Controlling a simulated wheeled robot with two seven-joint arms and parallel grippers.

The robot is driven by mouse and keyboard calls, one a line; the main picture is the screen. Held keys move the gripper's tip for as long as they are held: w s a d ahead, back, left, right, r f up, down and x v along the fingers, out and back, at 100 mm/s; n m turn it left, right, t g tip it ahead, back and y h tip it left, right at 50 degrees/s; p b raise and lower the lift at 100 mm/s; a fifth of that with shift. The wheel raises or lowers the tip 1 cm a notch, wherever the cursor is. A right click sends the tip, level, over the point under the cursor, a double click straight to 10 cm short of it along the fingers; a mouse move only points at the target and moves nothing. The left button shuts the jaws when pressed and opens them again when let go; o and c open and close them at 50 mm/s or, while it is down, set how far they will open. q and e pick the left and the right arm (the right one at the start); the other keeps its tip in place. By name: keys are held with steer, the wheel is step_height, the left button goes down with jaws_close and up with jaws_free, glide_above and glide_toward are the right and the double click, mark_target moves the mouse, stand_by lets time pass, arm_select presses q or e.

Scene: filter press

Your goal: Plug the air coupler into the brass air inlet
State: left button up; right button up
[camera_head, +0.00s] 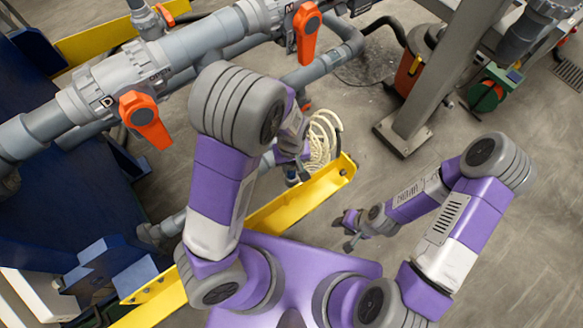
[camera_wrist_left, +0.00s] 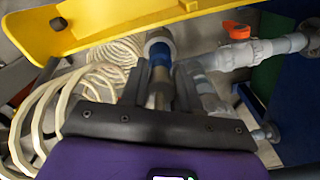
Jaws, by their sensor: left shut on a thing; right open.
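My left gripper (camera_head: 302,170) is by the yellow beam and the coiled hose in the head view. In the left wrist view its dark fingers (camera_wrist_left: 160,88) are shut on a brass-coloured metal piece (camera_wrist_left: 158,98), which looks like the air coupler. A blue band (camera_wrist_left: 158,54) and a pale grey round end (camera_wrist_left: 158,38) lie in line beyond it. I cannot tell whether these belong to the held piece or to a separate fitting. The brass air inlet cannot be made out clearly. My right gripper (camera_head: 351,232) is open and empty above the floor.
A cream coiled hose (camera_head: 322,140) hangs beside the left gripper. A yellow beam (camera_head: 305,195) runs close below it. Grey pipes with orange valve handles (camera_head: 146,120) cross the upper left. A grey post (camera_head: 432,85) stands at upper right. The floor at right is open.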

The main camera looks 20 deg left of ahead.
arm_select(q)
step_height(320, 180, up, 6)
steer(key=shift+p, duration=0.65)
steer(key=w+a+m+b, duration=0.3)
steer(key=a+m+b, duration=0.1)
steer(key=a, duration=0.3)
steer(key=shift+w+m, duration=0.2)
steer(key=shift+m, duration=0.3)
